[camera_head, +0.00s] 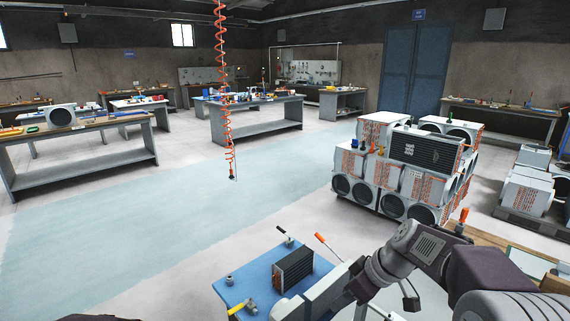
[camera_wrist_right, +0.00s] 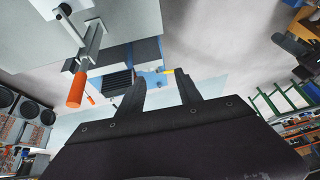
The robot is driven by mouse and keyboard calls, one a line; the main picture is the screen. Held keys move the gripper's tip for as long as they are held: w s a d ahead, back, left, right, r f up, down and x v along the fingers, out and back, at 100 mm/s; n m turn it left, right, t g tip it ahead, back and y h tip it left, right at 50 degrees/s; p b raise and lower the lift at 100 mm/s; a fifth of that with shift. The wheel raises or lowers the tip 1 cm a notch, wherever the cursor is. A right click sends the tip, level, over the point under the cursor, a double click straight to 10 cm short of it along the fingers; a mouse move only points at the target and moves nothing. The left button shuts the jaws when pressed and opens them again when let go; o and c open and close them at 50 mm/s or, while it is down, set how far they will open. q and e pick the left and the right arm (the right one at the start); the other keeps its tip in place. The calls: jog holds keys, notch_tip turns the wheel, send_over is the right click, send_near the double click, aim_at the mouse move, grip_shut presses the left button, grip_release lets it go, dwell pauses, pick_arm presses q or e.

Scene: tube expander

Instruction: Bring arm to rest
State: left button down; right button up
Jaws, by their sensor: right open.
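My right arm (camera_head: 425,245) comes in from the lower right in the head view, bent at the elbow, with its wrist low beside the blue work surface. In the right wrist view my right gripper (camera_wrist_right: 162,80) has its two dark fingers apart, with nothing between them. The head view does not show its fingertips clearly. My left gripper is not in view.
A blue work surface (camera_head: 225,292) holds a black finned coil block (camera_head: 293,268) and a yellow-handled fitting (camera_head: 243,306). An orange-handled lever (camera_wrist_right: 76,88) is near the gripper. Stacked fan units (camera_head: 405,180) stand beyond the arm. Open floor lies left.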

jog(key=s+d+f+m+g+h, duration=0.2)
jog(key=s+f+m+h, duration=0.2)
jog(key=s+f+m, duration=0.4)
jog(key=s+f, duration=0.4)
jog(key=s, duration=0.3)
jog(key=shift+s+f+m, duration=0.3)
jog(key=shift+s+m, duration=0.1)
